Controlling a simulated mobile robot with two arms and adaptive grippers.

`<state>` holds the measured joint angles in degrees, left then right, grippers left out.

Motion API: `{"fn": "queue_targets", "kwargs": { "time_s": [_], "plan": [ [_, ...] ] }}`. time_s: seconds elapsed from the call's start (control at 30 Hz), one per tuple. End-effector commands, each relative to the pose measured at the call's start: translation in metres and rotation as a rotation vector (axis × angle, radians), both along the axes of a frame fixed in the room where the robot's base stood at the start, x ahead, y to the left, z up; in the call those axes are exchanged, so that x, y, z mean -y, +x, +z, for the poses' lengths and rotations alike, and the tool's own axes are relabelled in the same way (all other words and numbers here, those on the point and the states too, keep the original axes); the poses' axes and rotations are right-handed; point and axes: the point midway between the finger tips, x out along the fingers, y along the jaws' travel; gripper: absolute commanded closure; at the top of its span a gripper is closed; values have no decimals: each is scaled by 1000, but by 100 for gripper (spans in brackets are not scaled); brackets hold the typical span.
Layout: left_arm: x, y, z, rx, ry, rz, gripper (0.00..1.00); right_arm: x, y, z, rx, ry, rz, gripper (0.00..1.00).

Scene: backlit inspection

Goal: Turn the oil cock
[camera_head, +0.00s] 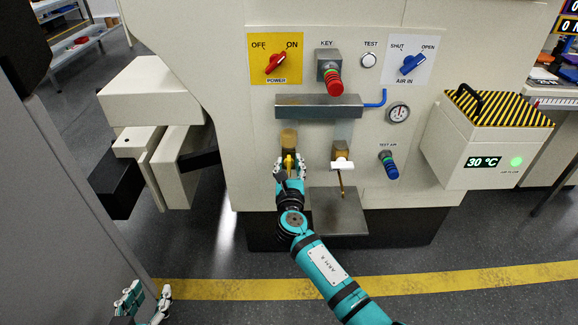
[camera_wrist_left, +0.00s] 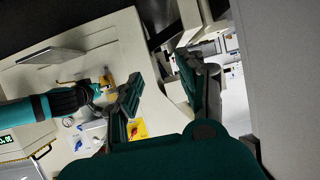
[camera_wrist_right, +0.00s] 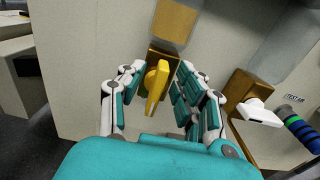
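A brass cock (camera_head: 289,137) with a yellow lever handle sits on the machine front; no label on it is readable. In the right wrist view its yellow handle (camera_wrist_right: 156,88) hangs down, slightly tilted, below the brass body (camera_wrist_right: 163,62). My right gripper (camera_head: 290,168) is open, its fingers on either side of the handle with gaps visible (camera_wrist_right: 157,76). A second brass cock with a white handle (camera_head: 342,164) is to the right, also in the right wrist view (camera_wrist_right: 259,113). My left gripper (camera_head: 143,300) is open and empty at the lower left, away from the machine (camera_wrist_left: 160,82).
A grey metal tray (camera_head: 338,212) juts out under the cocks, and a metal ledge (camera_head: 318,106) lies above them. A blue-green test air knob (camera_head: 388,164) and a gauge (camera_head: 398,113) are to the right. Pale blocks (camera_head: 155,92) protrude at left.

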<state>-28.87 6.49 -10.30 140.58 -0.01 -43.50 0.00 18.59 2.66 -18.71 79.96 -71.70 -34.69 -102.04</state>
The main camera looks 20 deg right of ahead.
Motion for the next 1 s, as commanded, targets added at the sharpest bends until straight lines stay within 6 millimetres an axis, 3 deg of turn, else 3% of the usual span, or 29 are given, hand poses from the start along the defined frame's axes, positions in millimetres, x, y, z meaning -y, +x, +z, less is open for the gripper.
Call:
{"fn": "queue_targets", "kwargs": {
  "time_s": [0.07,0.33,0.73,1.0],
  "plan": [
    [0,0,0,-1,0,0,60,0,0,0,0,0,0,66],
    [0,0,0,-2,0,0,60,0,0,0,0,0,0,100],
    [0,0,0,2,0,0,60,0,-1,0,6,20,1,100],
    [3,7,11,74,-17,-5,60,2,-1,-1,43,148,0,100]
  ]
}}
